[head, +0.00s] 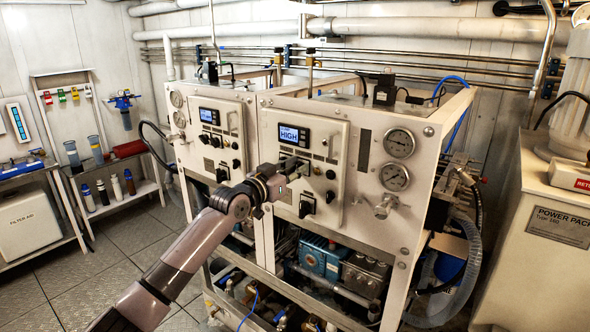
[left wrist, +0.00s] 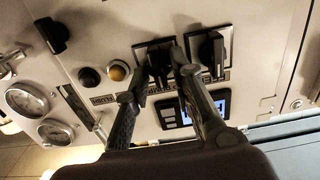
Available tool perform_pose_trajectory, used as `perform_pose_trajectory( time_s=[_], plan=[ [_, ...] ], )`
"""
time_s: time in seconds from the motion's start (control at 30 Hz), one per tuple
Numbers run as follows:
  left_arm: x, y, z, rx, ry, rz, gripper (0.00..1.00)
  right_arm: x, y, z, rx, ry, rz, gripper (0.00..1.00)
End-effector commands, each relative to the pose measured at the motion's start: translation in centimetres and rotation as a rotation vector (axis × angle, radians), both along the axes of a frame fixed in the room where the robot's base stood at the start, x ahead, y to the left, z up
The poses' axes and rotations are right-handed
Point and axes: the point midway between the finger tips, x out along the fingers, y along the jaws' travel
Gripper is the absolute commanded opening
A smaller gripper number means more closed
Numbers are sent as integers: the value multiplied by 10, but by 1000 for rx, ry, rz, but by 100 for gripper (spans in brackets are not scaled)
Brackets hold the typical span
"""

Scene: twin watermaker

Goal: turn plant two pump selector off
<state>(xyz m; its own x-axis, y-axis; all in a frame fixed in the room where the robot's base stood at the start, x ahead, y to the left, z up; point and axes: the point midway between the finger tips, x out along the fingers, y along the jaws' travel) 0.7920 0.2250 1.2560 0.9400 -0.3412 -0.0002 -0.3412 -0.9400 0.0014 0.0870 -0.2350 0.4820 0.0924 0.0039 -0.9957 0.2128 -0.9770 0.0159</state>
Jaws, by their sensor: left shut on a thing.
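My left gripper (head: 284,180) is at the white control panel (head: 339,207) of the nearer, right-hand unit, below its lit display (head: 293,136) reading HIGH. In the left wrist view, the fingers of my left gripper (left wrist: 158,65) stand on either side of a black selector knob (left wrist: 158,58) and are shut on it. The knob's exact pointing is partly hidden by the fingers. A second black selector (left wrist: 212,50) sits just right of it, and a third one (left wrist: 52,35) at upper left. My right gripper is in neither view.
A yellow button (left wrist: 119,71) and a black button (left wrist: 89,77) sit close to the held knob. Two gauges (head: 398,143) are on the same unit's face. A similar panel (head: 213,130) stands to the left. A power pack (head: 550,235) is at far right.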

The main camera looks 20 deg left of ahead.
Motion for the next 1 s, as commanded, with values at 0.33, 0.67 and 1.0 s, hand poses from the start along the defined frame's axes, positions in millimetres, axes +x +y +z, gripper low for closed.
perform_pose_trajectory(
  time_s=[0.33, 0.67, 1.0],
  plan=[
    [0, 0, 1, -107, 37, 0, 0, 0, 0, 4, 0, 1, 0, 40],
    [1, 2, 1, -373, 134, 0, 0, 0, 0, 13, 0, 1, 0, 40],
    [2, 3, 1, -671, 241, -1, 0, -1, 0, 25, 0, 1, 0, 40]
  ],
)
